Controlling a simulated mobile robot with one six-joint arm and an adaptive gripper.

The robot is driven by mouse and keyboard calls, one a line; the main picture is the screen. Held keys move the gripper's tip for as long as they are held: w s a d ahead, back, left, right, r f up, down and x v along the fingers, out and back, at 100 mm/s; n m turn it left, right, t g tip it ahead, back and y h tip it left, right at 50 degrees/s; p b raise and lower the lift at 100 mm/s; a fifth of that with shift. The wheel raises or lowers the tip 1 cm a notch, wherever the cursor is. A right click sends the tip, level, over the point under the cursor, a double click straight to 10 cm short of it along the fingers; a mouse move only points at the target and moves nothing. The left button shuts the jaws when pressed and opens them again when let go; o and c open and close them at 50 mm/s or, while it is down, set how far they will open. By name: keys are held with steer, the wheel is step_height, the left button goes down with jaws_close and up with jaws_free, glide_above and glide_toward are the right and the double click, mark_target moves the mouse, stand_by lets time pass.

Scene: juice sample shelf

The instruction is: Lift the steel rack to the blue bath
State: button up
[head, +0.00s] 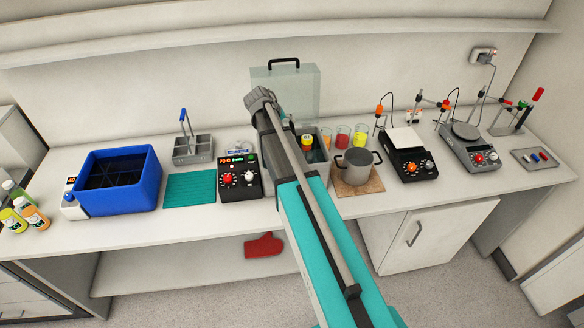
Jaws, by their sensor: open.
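A grey metal rack (193,148) with open compartments and an upright blue-gripped handle stands on the bench, right of the blue bath. The blue bath (118,181) is an open, deep blue box with dark, divided insides, at the left of the bench. A hot bath (240,178) with a black control panel stands mid-bench; my arm crosses in front of it and hides much of it. A yellow and red item (307,142) shows in its opening. My gripper is hidden behind my arm, so its relation to the rack cannot be seen.
A teal mat (203,189) lies bare between the blue bath and the hot bath. Bottles (32,212) stand at the far left. A steel pot (356,165), coloured beakers (342,137) and stirrer plates (409,158) stand right of my arm. A clear lid (303,84) stands behind.

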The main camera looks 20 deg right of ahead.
mark_target(292, 127)
steer(key=shift+d+f, duration=0.1)
steer(key=shift+f, duration=0.1)
stand_by(0.3)
steer(key=shift+b+x, duration=2)
steer(key=shift+x, duration=0.5)
steer(key=shift+d+r, duration=0.1)
steer(key=shift+d, duration=0.05)
steer(key=shift+c, duration=0.3)
jaws_close()
